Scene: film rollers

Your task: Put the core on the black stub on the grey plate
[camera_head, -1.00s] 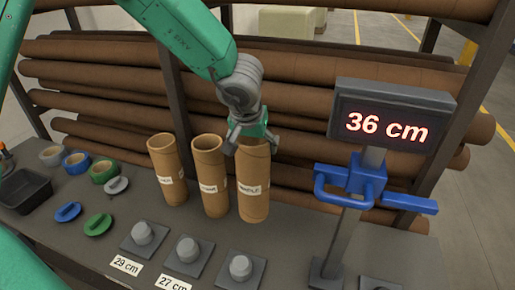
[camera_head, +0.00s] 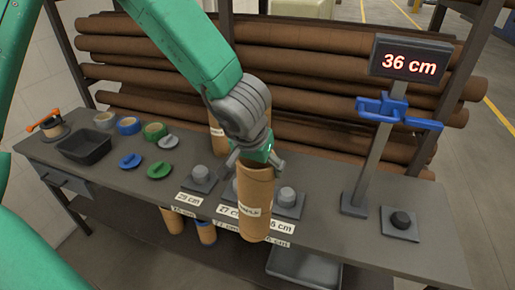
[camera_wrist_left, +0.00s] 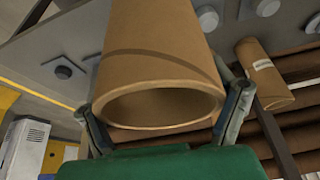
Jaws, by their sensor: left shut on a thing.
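A brown cardboard core (camera_head: 257,205) with a white label hangs upright in my left gripper (camera_head: 254,155), in front of the grey stubs and over the table's front edge. The gripper is shut on its upper end. In the left wrist view the core (camera_wrist_left: 160,50) sits between the two fingers, its open end toward the camera. The black stub (camera_head: 401,219) stands bare on a grey plate (camera_head: 411,234) at the right of the table. It also shows small in the left wrist view (camera_wrist_left: 63,72). The core and the stub are well apart. My right gripper is not in view.
A measuring post (camera_head: 373,150) with blue jaws and a "36 cm" display stands left of the black stub. Grey stubs (camera_head: 287,195) on plates are behind the held core. Another core (camera_head: 217,128) stands farther back. A black tray (camera_head: 85,143) and tape rolls are at left.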

